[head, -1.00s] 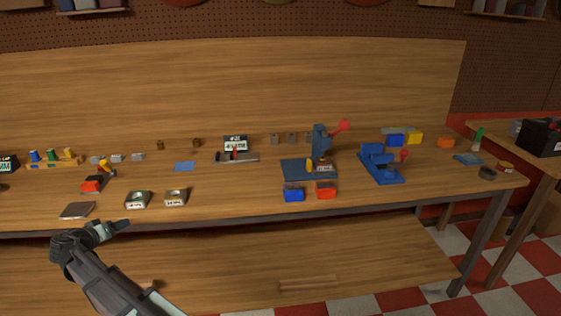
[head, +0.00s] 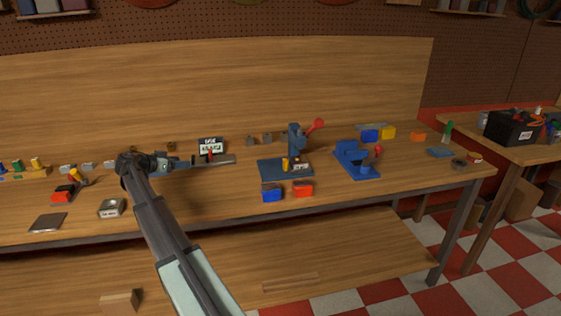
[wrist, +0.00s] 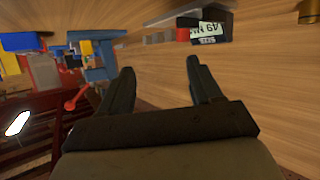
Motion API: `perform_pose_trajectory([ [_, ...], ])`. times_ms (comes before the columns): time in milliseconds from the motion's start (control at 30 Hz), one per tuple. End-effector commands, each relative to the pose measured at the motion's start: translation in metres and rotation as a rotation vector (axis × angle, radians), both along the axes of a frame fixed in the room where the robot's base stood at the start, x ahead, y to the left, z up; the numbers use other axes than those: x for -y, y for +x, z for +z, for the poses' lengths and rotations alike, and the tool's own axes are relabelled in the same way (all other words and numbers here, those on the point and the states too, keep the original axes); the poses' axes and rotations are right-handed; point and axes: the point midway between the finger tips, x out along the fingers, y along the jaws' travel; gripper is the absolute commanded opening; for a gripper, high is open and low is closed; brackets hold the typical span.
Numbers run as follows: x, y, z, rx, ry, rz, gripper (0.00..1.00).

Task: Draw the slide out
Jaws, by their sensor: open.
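A grey metal slide rail (head: 222,160) lies on the bench in front of a small black-and-white sign (head: 211,146). A red knob (head: 210,154) stands on it. In the wrist view, the rail (wrist: 188,19), red knob (wrist: 183,34) and sign (wrist: 208,33) show beyond the fingers. My gripper (head: 186,163) is at the rail's left end in the head view, partly covering it; I cannot tell whether they touch. In the wrist view my gripper (wrist: 160,66) is open and nothing is between its fingers.
A blue press with a red lever (head: 297,142) stands right of the rail. A blue fixture (head: 354,160) is farther right. The bench between the rail and front edge is mostly clear.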

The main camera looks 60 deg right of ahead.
Motion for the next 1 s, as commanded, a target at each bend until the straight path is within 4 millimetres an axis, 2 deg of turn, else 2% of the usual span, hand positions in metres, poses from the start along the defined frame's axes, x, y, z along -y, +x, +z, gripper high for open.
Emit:
perform_pose_trajectory([
  [33,0.027,-0.015,0.001,0.006,0.001,-0.07,0.64],
  [200,0.098,-0.075,0.004,0.031,0.0,-0.302,0.64],
  [300,0.134,-0.112,0.006,0.044,-0.006,-0.434,0.64],
  [400,0.162,-0.144,0.008,0.056,-0.013,-0.546,0.64],
  [500,0.182,-0.169,0.01,0.065,-0.021,-0.631,0.64],
  [600,0.194,-0.186,0.011,0.069,-0.026,-0.687,0.64],
  [767,0.202,-0.198,0.01,0.072,-0.031,-0.722,0.64],
  [1000,0.219,-0.217,0.0,0.072,-0.03,-0.723,0.64],
])
